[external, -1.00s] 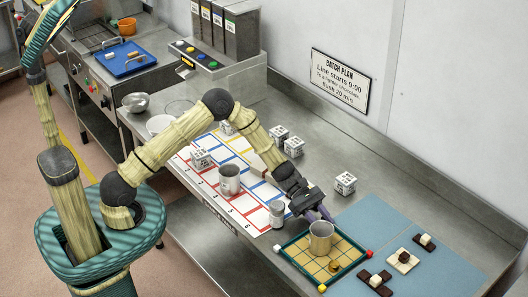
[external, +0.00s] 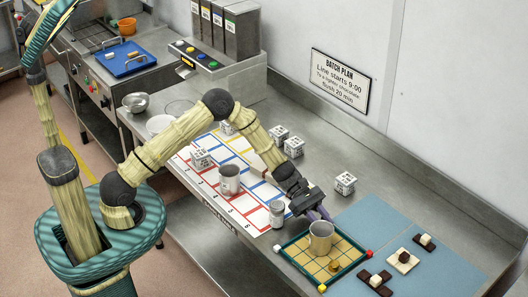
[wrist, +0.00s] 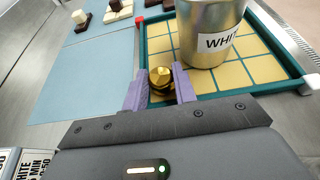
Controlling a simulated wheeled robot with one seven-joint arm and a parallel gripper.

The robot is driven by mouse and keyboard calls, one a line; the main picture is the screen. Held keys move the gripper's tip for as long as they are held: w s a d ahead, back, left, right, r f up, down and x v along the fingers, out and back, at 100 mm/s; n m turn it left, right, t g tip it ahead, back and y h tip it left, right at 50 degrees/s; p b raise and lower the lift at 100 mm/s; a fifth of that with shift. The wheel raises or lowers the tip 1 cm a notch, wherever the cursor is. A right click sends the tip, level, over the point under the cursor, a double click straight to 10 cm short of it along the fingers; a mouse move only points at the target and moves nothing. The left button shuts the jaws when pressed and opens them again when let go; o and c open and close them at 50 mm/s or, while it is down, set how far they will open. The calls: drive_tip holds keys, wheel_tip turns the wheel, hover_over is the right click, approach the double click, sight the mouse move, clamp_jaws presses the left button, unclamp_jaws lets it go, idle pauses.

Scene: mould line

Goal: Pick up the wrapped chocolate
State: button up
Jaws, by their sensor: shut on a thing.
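The wrapped chocolate (wrist: 160,79) is a small gold-foil ball, partly in shadow, between the purple fingers of my gripper (wrist: 159,88) in the wrist view. My gripper (external: 319,214) is shut on it at the far corner of a green-rimmed tray (external: 296,268) in the external view. There the held chocolate is hidden or too small to make out. A metal can (external: 320,240), labelled "WHI…" in the wrist view (wrist: 207,28), stands upright on the tray close beside the fingers. Another small gold piece (external: 334,266) lies on the tray in front of the can.
A blue mat (external: 440,270) to the right holds several dark and white chocolate pieces (external: 404,259). Left of my gripper stand a small tin (external: 276,214) and a metal cup (external: 229,179) on a gridded sheet. A lettered cube (external: 345,183) is behind.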

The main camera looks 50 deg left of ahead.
wheel_tip(320, 180, up, 10)
drive_tip(key=shift+b, duration=0.45)
idle(0.3)
